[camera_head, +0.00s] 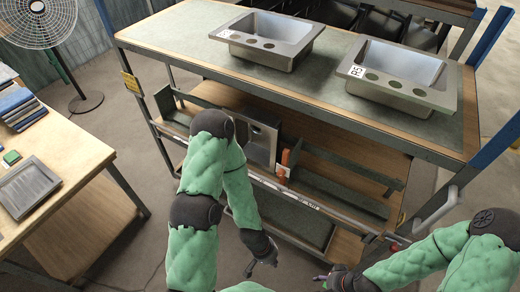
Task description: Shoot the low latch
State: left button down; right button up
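A low shelf of the sink rack carries an orange handle-like part (283,165) beside an upright metal panel (264,143). It may be the latch, but I cannot tell for sure. A metal bar (305,202) with a white label runs along the rack's front below it. My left gripper (262,267) hangs in front of the rack, below the bar and apart from it, and looks open and empty. My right gripper (322,281) is at the bottom edge, to the right of the left one. Its fingers are too small and dark to read.
Two metal sinks, one at the middle (266,52) and one at the right (398,92), sit on the rack top. A wooden table (75,150) with a grey tray (27,184) stands at left. A fan (84,103) stands behind it. My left arm partly covers the rack.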

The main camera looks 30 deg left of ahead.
aim_at(393, 249)
jog(key=z, duration=1.05)
jog(key=u, duration=2.15)
jog(key=z, duration=2.1)
jog(key=k+l+z, duration=0.15)
jog(key=z, duration=0.15)
